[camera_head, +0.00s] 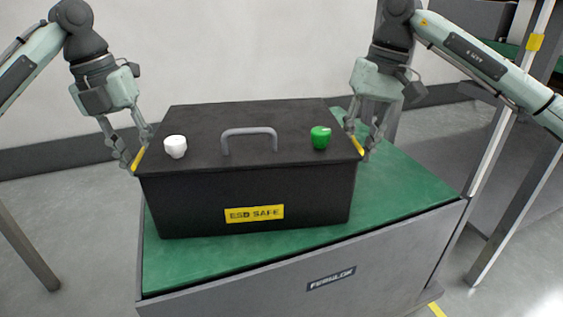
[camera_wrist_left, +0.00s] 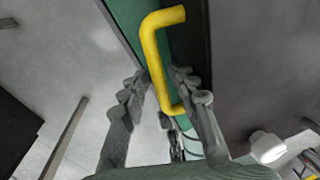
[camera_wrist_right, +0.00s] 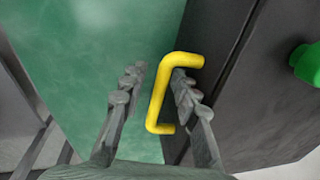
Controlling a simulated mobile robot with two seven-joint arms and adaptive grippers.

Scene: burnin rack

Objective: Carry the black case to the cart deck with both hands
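The black case (camera_head: 190,205) with a yellow "ESD SAFE" label appears to rest on the green cart deck (camera_head: 400,195), lid shut. It has a grey top handle (camera_head: 249,131) and a yellow handle on each side. My left gripper (camera_head: 138,152) is at the left side handle, which lies between its open fingers in the left wrist view (camera_wrist_left: 152,60). My right gripper (camera_head: 362,142) is at the right side handle, which lies between its open fingers in the right wrist view (camera_wrist_right: 158,95). A gap shows beside each handle.
A white object (camera_head: 175,147) and a green object (camera_head: 320,137) sit on the case lid. The deck is bare to the right of the case. A metal rack frame (camera_head: 512,205) stands at the right. Grey floor shows at the left.

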